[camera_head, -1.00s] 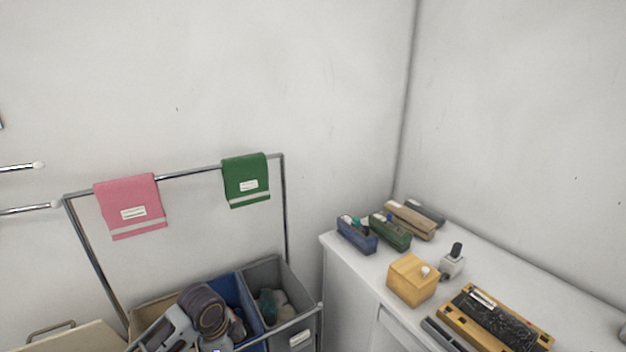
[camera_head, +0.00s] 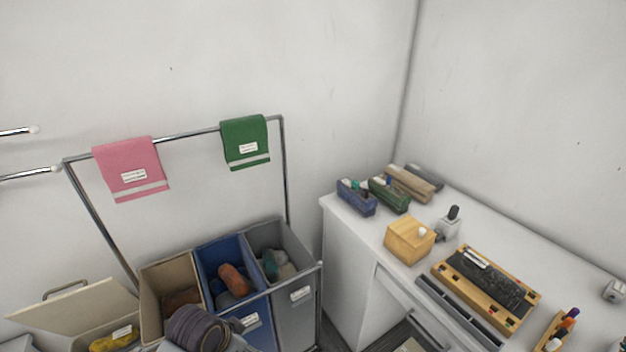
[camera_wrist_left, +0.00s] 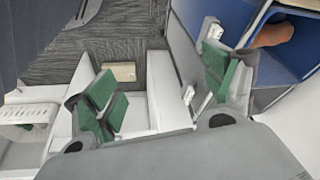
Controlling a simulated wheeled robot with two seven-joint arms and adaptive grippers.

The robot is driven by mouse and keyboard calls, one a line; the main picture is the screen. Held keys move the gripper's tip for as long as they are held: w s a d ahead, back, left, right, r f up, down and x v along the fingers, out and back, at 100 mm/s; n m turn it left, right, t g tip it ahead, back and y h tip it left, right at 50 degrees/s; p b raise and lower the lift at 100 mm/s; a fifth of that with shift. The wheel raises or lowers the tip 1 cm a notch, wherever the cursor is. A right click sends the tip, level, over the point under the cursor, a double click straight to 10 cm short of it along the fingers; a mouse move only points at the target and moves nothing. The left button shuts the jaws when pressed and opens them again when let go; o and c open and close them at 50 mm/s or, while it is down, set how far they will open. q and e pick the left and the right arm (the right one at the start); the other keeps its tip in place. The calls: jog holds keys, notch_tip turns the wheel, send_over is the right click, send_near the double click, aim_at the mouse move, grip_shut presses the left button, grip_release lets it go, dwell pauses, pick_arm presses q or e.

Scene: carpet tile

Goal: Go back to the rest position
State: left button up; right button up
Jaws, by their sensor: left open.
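My left gripper (camera_wrist_left: 160,92) shows in the left wrist view with its two green-padded fingers spread wide apart. Nothing is between the fingers; behind them are white furniture and grey carpet. In the head view only a dark round joint of my left arm shows at the bottom, in front of the bins; the fingers are not visible there. My right gripper is in neither view.
Behind my arm stand a tan bin (camera_head: 153,285), a blue bin (camera_head: 214,255) holding an orange-brown item (camera_head: 233,279), and a grey bin (camera_head: 301,273). Pink (camera_head: 131,168) and green (camera_head: 245,143) cloths hang on a rail. A cluttered white desk (camera_head: 350,245) stands at right.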

pick_arm(q)
jog(key=shift+s+a+n+y, duration=0.7)
jog(key=shift+s+a+n, duration=1.6)
jog(key=shift+s+n, duration=0.55)
notch_tip(320, 180, down, 33)
jog(key=s+g, duration=0.1)
jog(key=s, duration=0.2)
jog(key=s+a+f, duration=0.2)
jog(key=s+f, duration=0.8)
jog(key=s, duration=0.1)
jog(key=s+a+f+g, duration=0.1)
jog(key=s+a+f, duration=0.1)
jog(key=s+f, duration=0.7)
jog(key=shift+s+f, duration=0.35)
jog(key=shift+s, duration=0.65)
jog(key=shift+a+m, duration=0.1)
jog(key=shift+m, duration=0.15)
jog(key=shift+w+f, duration=0.1)
